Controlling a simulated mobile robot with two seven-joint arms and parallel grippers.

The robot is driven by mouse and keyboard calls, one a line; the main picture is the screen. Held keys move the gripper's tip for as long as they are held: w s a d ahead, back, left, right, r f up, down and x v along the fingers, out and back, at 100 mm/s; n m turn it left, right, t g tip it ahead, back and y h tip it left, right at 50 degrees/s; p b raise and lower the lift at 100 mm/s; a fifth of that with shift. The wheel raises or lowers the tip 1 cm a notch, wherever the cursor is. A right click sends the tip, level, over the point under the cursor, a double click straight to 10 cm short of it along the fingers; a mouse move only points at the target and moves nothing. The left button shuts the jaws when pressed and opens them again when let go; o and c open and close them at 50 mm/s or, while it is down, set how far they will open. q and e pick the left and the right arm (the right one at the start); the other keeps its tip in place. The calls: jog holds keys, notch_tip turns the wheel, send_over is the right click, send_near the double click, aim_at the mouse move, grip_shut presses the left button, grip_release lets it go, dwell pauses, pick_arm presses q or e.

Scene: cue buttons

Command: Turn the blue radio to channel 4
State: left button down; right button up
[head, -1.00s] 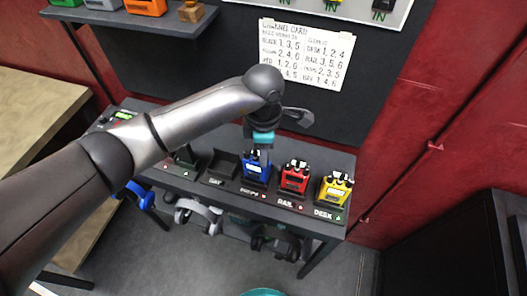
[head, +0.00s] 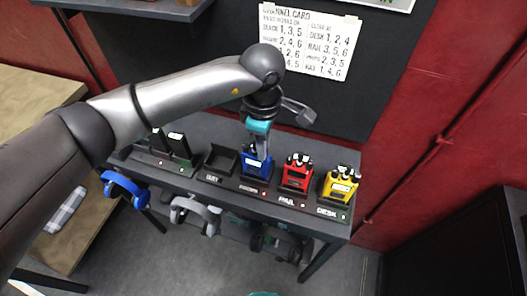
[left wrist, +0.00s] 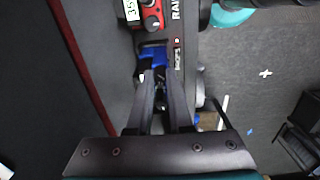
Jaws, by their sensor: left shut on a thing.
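The blue radio (head: 256,166) stands upright in its dock on the dark shelf, left of the red radio. My left gripper (head: 259,146) reaches down from above and its fingers are at the radio's top. In the left wrist view the two fingers (left wrist: 163,84) are close together over the blue radio (left wrist: 154,56). They are shut on its top part; whether on a knob alone I cannot tell. The radio's channel display is too small and covered to read. My right gripper is not in view.
The red radio (head: 297,173) and yellow radio (head: 340,185) stand close by on the right. An empty dock (head: 219,161) and dark radios (head: 178,146) are on the left. A channel card (head: 310,40) hangs behind, partly covered by my arm. Headsets (head: 193,214) hang below the shelf.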

pick_arm(q)
jog(key=shift+m+b, duration=2)
jog(key=shift+b, duration=0.2)
jog(key=c, duration=0.8)
grip_release()
notch_tip(320, 180, up, 15)
jog(key=shift+r+b, duration=0.15)
jog(key=shift+b, duration=0.25)
jog(key=shift+s, duration=0.15)
